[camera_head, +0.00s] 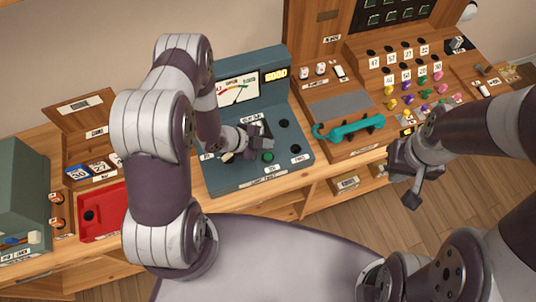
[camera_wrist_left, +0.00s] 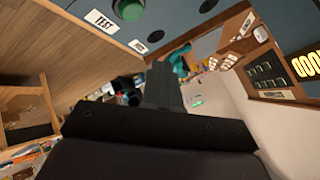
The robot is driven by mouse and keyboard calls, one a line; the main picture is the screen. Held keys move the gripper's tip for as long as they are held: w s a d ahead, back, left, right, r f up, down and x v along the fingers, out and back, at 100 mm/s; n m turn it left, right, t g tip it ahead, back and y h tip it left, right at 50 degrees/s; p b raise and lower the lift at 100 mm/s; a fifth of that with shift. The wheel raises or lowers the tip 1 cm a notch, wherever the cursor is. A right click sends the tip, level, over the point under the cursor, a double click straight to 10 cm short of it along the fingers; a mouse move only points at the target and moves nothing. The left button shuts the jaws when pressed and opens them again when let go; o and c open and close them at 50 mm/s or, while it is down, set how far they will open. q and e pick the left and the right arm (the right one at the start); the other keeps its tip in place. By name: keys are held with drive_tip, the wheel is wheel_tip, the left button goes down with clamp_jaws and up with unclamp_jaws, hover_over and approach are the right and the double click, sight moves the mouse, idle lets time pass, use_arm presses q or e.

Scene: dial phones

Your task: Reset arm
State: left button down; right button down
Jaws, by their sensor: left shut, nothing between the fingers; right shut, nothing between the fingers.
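My left arm comes in from the left in the head view. My left gripper (camera_head: 262,143) is over the blue-grey console, close to its green button (camera_head: 267,157); I cannot tell whether it touches the console. In the left wrist view the fingers of my left gripper (camera_wrist_left: 163,85) are together with nothing between them, and the green button (camera_wrist_left: 129,9) shows at the top. My right gripper (camera_head: 413,200) is shut and empty, in front of the desk edge over the floor. The blue-grey console (camera_head: 225,178) has a gauge and a lit yellow display (camera_head: 275,74).
A teal handset (camera_head: 349,127) lies right of the console. A switchboard with several coloured plugs (camera_head: 425,85) stands at the back right. A red tray (camera_head: 103,222) and a card box (camera_head: 87,170) are on the left. Open floor (camera_head: 375,225) lies in front of the desk.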

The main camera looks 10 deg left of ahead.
idle(0.3)
use_arm(q)
drive_tip(key=s+a+f+n+g+y, duration=0.1)
drive_tip(key=n, duration=0.1)
drive_tip(key=s+a+n+y, duration=0.1)
drive_tip(key=s+a+n, duration=0.1)
drive_tip(key=s+a+f+n+g+y, duration=0.1)
drive_tip(key=a, duration=0.1)
drive_tip(key=shift+s+f+n+g+y, duration=0.25)
drive_tip(key=shift+f+n+g+y, duration=0.05)
drive_tip(key=shift+f+n, duration=0.1)
drive_tip(key=s+a+r+n+g+y+b, duration=0.45)
drive_tip(key=r+n, duration=0.25)
drive_tip(key=n, duration=0.2)
drive_tip(key=s+d+r+n+t+b, duration=0.1)
drive_tip(key=s+d+r+n+b, duration=0.1)
drive_tip(key=r, duration=0.3)
drive_tip(key=s+d+r+n+t+h+b, duration=0.1)
drive_tip(key=s+d+r+n+b, duration=0.1)
drive_tip(key=r+b, duration=0.1)
drive_tip(key=shift+s+d+r+b, duration=0.15)
drive_tip(key=shift+d+r+b, duration=0.15)
drive_tip(key=shift+r, duration=0.6)
